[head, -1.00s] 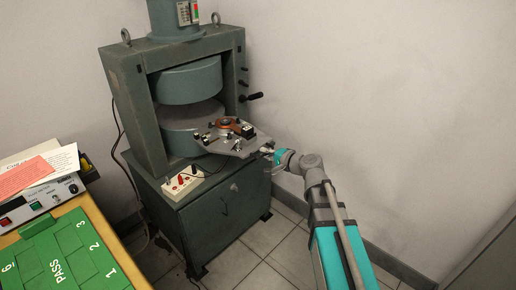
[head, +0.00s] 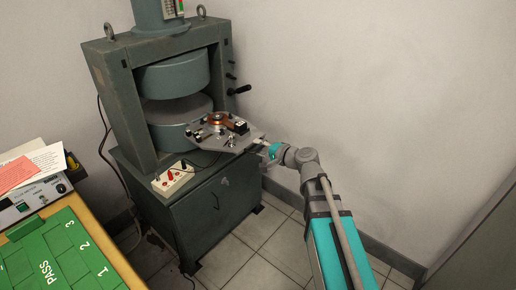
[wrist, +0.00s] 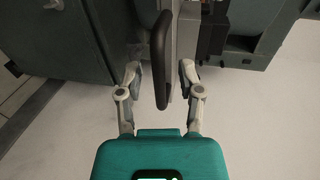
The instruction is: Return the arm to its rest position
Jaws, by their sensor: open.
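My arm reaches from the lower right toward the green-grey magnet (head: 125,75). My gripper (head: 262,148) is at the right edge of the grey plate (head: 238,143) that juts out in front of the magnet's gap. In the wrist view my gripper (wrist: 160,72) is open, with one finger on each side of a black curved handle (wrist: 160,55). The handle stands between the fingers with a gap visible on both sides. In the head view the handle is hidden or too small to make out.
A copper-coloured ring (head: 217,118) and small black parts sit on the plate. A table with a green PASS board (head: 60,255) is at lower left. The wall stands close to the right.

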